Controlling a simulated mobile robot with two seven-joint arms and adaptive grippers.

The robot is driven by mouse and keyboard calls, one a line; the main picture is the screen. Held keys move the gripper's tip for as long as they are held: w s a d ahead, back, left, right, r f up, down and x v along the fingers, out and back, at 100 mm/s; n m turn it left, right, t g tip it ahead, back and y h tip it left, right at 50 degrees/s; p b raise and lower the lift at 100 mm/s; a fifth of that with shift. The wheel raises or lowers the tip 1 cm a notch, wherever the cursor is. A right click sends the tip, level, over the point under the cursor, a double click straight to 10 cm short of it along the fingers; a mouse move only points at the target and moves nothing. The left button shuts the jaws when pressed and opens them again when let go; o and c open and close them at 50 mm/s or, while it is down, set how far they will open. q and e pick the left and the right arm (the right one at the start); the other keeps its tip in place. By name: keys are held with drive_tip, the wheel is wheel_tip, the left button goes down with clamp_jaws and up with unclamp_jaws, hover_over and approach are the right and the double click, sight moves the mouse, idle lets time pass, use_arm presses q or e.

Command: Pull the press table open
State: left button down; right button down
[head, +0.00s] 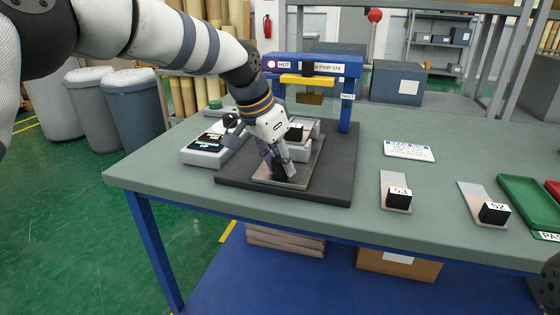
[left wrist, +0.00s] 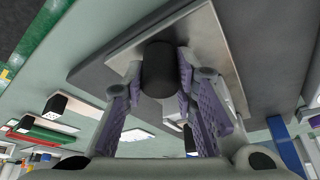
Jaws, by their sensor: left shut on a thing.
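The press table (head: 309,165) is a silver metal plate on a dark grey base (head: 338,188), drawn out in front of the blue press frame (head: 346,108). It also shows in the left wrist view (left wrist: 205,45). My left gripper (head: 279,170) reaches down over the plate's front part. In the left wrist view its purple-padded fingers (left wrist: 160,85) are shut on a black cylindrical knob (left wrist: 159,68) at the plate. In the head view the gripper mostly hides the knob. My right gripper is not in view.
A white control box (head: 204,150) stands left of the base. Metal plates with black blocks numbered 53 (head: 398,195) and 52 (head: 494,211), a label card (head: 409,150) and a green tray (head: 526,203) lie to the right. The bench's front edge is clear.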

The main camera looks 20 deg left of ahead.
use_arm(q)
drive_tip(key=shift+w+f, duration=0.1)
drive_tip(key=shift+w, duration=0.05)
drive_tip(key=c, duration=1.3)
unclamp_jaws()
drive_tip(key=v, duration=1.2)
